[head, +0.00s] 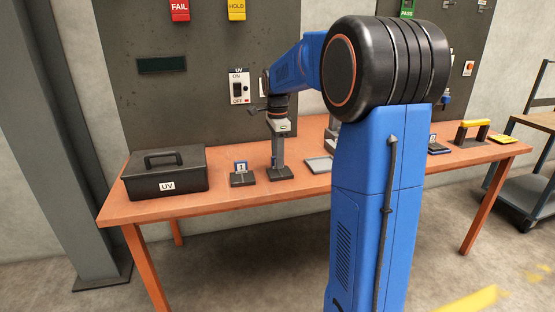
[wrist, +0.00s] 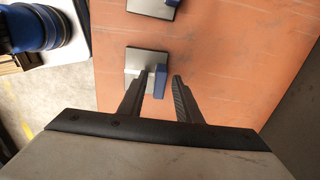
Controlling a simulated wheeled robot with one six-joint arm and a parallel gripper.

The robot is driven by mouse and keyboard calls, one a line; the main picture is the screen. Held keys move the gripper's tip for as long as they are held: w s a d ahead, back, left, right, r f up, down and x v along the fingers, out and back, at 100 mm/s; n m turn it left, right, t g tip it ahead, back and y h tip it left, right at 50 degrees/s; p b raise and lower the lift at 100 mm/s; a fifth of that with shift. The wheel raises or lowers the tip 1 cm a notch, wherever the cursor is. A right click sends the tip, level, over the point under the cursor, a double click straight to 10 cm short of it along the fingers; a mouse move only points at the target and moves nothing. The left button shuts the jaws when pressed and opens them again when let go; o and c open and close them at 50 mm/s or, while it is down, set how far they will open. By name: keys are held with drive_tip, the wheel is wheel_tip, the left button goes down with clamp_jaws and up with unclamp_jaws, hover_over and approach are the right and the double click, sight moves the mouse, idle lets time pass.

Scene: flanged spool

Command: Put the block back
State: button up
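My gripper (wrist: 161,76) points down, with its two fingers apart on either side of a small blue block (wrist: 159,82). A gap shows between the block and the right finger; contact with the left finger is unclear. The block is at the edge of a grey plate (wrist: 134,58) on the table. In the head view, my gripper (head: 277,163) is low over a dark base (head: 281,174). To its left, a blue block with a white tag reading 1 (head: 240,166) stands on a dark base (head: 243,180). Another blue block on a plate (wrist: 150,6) shows at the wrist view's top edge.
A black lidded case marked UV (head: 165,174) stands on the left of the orange table (head: 225,203). A flat grey tray (head: 318,165) lies right of my gripper. A UV ON/OFF switch (head: 239,88) is on the back panel. My arm hides the table's middle.

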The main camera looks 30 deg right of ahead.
wheel_tip(320, 180, up, 12)
drive_tip(key=f, duration=0.1)
drive_tip(key=s+a+n+t, duration=0.1)
drive_tip(key=s+a+n, duration=0.45)
drive_tip(key=s, duration=0.25)
drive_tip(key=s+a+f+n+t, duration=0.1)
drive_tip(key=s+a+f+n, duration=0.2)
drive_tip(key=s+f+n, duration=0.2)
drive_tip(key=s+a+f+n+t, duration=0.1)
drive_tip(key=s+a+f+n, duration=0.3)
drive_tip(key=s, duration=0.7)
drive_tip(key=s+a+f+n+t, duration=0.1)
drive_tip(key=s+a+f+n, duration=0.3)
drive_tip(key=s+f+n, duration=0.2)
drive_tip(key=s+f, duration=0.1)
drive_tip(key=s, duration=0.1)
drive_tip(key=shift+s+n+t, duration=0.35)
drive_tip(key=shift+s+t, duration=0.05)
